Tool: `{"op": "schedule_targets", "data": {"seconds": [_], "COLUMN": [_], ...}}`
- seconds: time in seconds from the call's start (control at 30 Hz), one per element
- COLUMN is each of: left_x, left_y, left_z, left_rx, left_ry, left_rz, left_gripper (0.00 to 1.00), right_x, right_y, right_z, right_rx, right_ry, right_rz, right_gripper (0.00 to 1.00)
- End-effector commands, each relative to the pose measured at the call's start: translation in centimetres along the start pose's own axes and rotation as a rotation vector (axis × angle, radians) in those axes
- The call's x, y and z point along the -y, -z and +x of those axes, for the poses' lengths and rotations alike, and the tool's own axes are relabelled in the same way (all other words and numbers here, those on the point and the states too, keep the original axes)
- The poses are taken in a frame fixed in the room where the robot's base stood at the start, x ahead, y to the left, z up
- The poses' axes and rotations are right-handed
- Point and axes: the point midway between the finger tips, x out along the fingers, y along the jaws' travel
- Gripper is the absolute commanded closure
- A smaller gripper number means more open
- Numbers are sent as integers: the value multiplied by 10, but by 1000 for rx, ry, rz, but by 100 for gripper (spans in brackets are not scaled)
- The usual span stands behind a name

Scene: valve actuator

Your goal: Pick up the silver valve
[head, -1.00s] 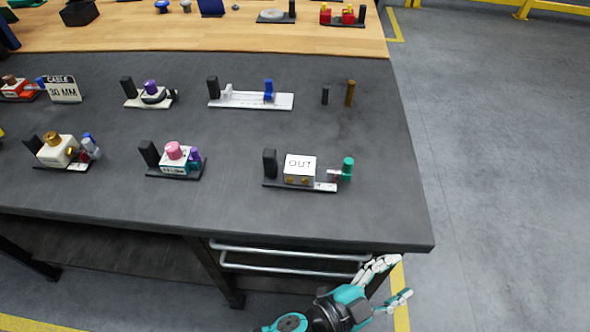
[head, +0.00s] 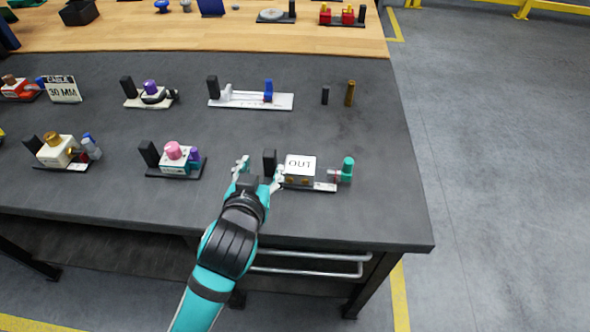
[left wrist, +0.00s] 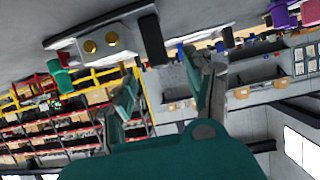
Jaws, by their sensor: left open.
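I cannot tell for sure which item is the silver valve. A small grey knob (head: 185,6) stands at the back on the wooden surface in the head view. A grey part with a blue top (head: 91,147) sits on the white device at the left. My left gripper (head: 261,168) is open at the front of the dark table, beside the white "OUT" box (head: 300,165). A black post (head: 269,161) of that device is close to its right finger. In the left wrist view the post (left wrist: 152,38) appears between the open fingers (left wrist: 160,78). My right gripper is not in view.
A teal knob (head: 347,168) is on the right of the "OUT" device. A pink-knobbed device (head: 174,152) stands left of my gripper. The table's right front corner is clear.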

Motion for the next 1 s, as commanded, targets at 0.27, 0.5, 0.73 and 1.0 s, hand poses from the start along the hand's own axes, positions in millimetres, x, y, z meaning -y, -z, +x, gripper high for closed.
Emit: {"op": "schedule_targets", "data": {"seconds": [0.27, 0.5, 0.73, 1.0], "left_x": [-1, -2, -2, -2], "left_y": [1, 3, 3, 3], "left_z": [26, 61, 75, 74], "left_rx": [-2, -2, -2, -2], "left_ry": [-1, 0, 0, -1], "left_rz": [2, 3, 1, 1], "left_gripper": [46, 46, 46, 62], "right_x": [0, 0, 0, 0], "right_y": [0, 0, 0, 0], "right_z": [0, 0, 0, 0], "right_rx": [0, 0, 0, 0], "right_ry": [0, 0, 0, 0], "right_rz": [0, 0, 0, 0], "right_gripper": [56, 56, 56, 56]}}
